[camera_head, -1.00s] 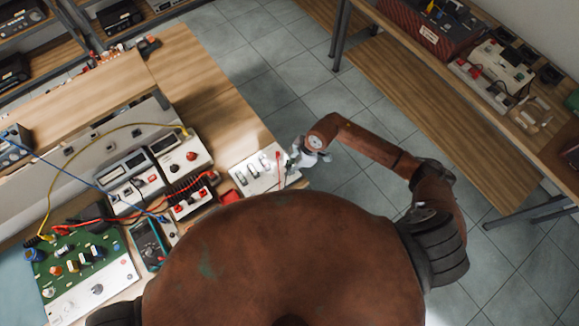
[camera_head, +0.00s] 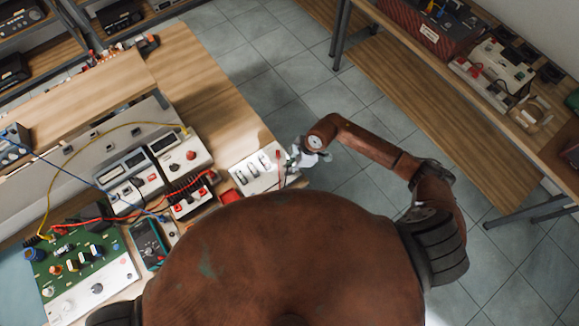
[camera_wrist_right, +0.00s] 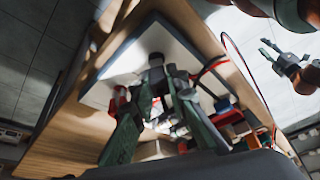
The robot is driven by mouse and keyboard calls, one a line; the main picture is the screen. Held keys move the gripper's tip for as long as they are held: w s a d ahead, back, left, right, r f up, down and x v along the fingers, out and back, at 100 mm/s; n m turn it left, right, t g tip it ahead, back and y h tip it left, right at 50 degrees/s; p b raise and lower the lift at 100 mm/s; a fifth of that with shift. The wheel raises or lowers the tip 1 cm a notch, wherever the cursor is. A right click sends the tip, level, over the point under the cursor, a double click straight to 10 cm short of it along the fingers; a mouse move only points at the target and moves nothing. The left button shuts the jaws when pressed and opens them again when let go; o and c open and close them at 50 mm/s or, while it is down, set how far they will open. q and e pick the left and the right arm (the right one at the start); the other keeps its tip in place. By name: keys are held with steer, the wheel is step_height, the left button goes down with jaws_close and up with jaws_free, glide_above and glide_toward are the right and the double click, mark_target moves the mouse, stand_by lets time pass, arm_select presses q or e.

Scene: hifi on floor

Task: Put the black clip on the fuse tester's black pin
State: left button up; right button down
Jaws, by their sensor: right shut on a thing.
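The fuse tester (camera_head: 240,178) is a white panel with several fuses on it, at the table's right front corner. A red clip or lead (camera_head: 278,158) stands upright near its right side. My right gripper (camera_head: 293,154) is at the tester's right edge. In the right wrist view its green fingers (camera_wrist_right: 160,82) are shut on a dark piece, the black clip (camera_wrist_right: 156,62), in front of the pale tester panel (camera_wrist_right: 110,78). The black pin is hidden; I cannot tell whether the clip touches it. My left gripper (camera_wrist_right: 268,52) shows at the upper right of the wrist view, its fingers apart and empty.
Left of the tester stand a power supply with a red knob (camera_head: 190,156), a black finned block (camera_head: 187,190) with red and blue leads, a multimeter (camera_head: 149,243) and a green circuit board (camera_head: 75,260). A side bench (camera_head: 495,95) stands right. Bare tabletop (camera_head: 200,85) lies behind the tester.

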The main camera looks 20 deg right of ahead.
steer(key=shift+f, duration=0.3)
stand_by(0.5)
steer(key=c, duration=1.8)
jaws_free()
steer(key=v, duration=1.2)
